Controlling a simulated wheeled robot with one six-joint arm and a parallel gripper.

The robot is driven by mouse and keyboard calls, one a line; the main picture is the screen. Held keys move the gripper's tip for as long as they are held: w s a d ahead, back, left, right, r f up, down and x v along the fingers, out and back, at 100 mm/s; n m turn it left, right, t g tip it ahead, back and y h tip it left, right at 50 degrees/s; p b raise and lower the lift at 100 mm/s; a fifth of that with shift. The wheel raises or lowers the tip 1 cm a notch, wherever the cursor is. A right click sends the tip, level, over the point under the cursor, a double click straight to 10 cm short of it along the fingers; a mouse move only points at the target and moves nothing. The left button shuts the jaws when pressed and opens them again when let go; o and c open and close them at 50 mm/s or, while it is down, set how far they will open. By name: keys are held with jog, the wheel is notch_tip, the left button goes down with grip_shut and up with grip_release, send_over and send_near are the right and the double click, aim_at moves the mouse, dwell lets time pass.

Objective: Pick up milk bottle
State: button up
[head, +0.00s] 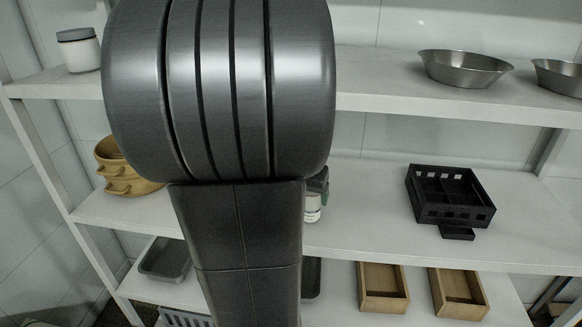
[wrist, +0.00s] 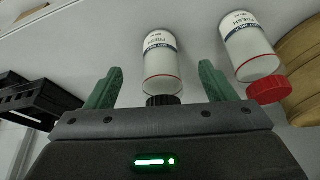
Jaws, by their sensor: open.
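In the wrist view, a white bottle with a blue label band, a thin red line and a black cap (wrist: 163,62) shows between the two green fingers of my gripper (wrist: 161,68). The gripper is open, with a gap on each side of the bottle. The picture appears inverted, with the caps low. A similar white bottle with a red cap (wrist: 247,45) is to the right, outside the fingers. In the head view, part of a white bottle (head: 312,209) shows on the middle shelf beside my arm. My arm hides the rest there.
The middle shelf (head: 370,222) also holds a black crate (head: 450,197) at right and yellow-brown baskets (head: 122,170) at left. The upper shelf has metal bowls (head: 465,68) and a grey-lidded jar (head: 78,50). Wooden boxes (head: 382,290) stand below.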

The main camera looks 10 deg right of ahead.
jog(key=w+d, duration=0.1)
jog(key=w+f+p, duration=0.1)
jog(key=w, duration=0.1)
jog(key=w+d, duration=0.1)
jog(key=w, duration=0.1)
jog(key=shift+d+f, duration=0.25)
jog(key=shift+d, duration=0.1)
jog(key=shift+w+d+f, duration=0.1)
jog(key=shift+w+f, duration=0.2)
jog(key=shift+f, duration=0.35)
jog(key=c, duration=1.2)
jog(key=shift+r, duration=0.1)
jog(key=shift+c, duration=0.2)
